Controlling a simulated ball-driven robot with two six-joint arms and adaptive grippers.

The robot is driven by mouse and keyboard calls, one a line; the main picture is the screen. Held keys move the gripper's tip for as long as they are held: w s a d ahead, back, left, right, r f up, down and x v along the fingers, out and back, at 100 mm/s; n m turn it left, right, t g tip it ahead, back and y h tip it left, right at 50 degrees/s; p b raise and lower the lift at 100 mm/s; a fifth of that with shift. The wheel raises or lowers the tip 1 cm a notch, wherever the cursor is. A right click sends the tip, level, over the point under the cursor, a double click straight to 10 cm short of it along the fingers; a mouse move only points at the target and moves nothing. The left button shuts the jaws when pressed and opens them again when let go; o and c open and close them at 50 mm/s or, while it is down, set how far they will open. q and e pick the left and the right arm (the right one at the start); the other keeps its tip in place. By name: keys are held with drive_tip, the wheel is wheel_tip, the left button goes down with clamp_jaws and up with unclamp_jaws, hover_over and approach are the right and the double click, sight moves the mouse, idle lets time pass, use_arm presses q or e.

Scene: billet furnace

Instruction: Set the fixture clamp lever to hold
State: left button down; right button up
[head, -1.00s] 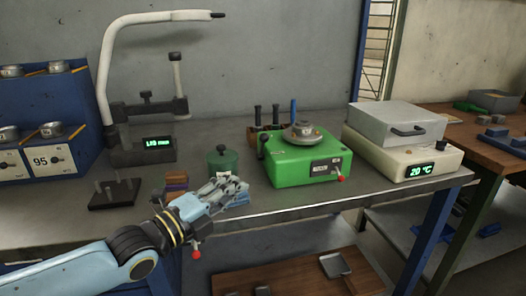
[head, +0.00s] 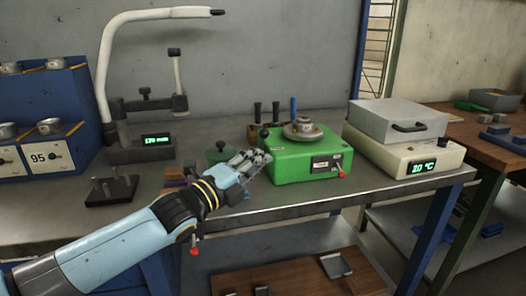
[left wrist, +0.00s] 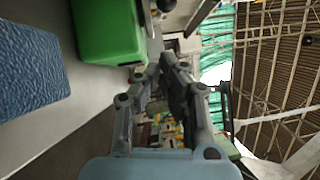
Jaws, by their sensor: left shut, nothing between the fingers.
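A green box (head: 308,160) stands on the bench with a round metal piece (head: 303,131) on top. A short lever with a red knob (head: 341,175) sits at its front right. Another red knob (head: 194,251) hangs below the bench's front edge, beside my left forearm. No label shows which one is the clamp lever. My left gripper (head: 257,160) is shut and empty, just left of the green box. In the left wrist view its fingers (left wrist: 167,82) are together, with the green box (left wrist: 105,32) at upper left. My right gripper is not in view.
A stand with a lit display (head: 157,141) is at left, and a grey-lidded unit (head: 405,155) is at right. A blue block (left wrist: 30,70) is close in the left wrist view.

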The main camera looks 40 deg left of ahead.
sight(262, 144)
use_arm(q)
drive_tip(key=shift+w+a+r+p, duration=0.2)
drive_tip(key=shift+w+a, duration=0.15)
drive_tip(key=shift+w, duration=0.45)
drive_tip(key=shift+w+a+r+p, duration=0.15)
drive_tip(key=shift+w+a+p, duration=0.2)
drive_tip(key=shift+w, duration=0.5)
drive_tip(key=shift+w+a+r+p, duration=0.15)
drive_tip(key=shift+w+a, duration=0.25)
drive_tip(key=shift+w, duration=0.4)
